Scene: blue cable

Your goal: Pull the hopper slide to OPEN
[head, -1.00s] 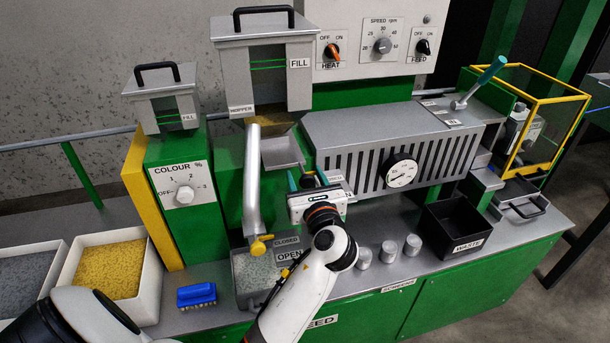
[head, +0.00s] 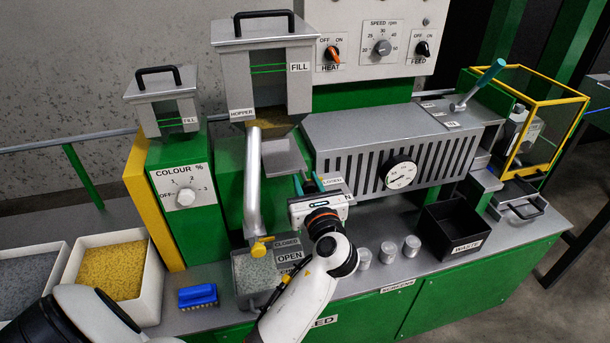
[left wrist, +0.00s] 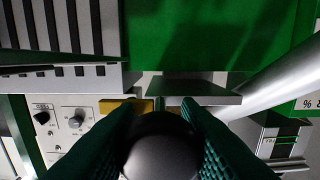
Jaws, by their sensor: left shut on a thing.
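The hopper (head: 232,80) is a grey box with a black handle and a FILL label, at the back centre of the head view. Under it the grey slide plate (head: 287,155) sticks out toward me. My left gripper (head: 309,184) is at the plate's front end, beside a CLOSED label (head: 332,182); another label below is mostly covered. In the left wrist view its teal fingers are shut on a dark round knob (left wrist: 160,145), with a grey plate (left wrist: 190,88) beyond. My right gripper is not in view.
A grey pipe (head: 252,180) with a yellow valve stands close left of my gripper. The slotted heater box (head: 390,150) with its dial is close on the right. Several metal cups (head: 388,252) and a black WASTE bin (head: 450,229) stand on the bench.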

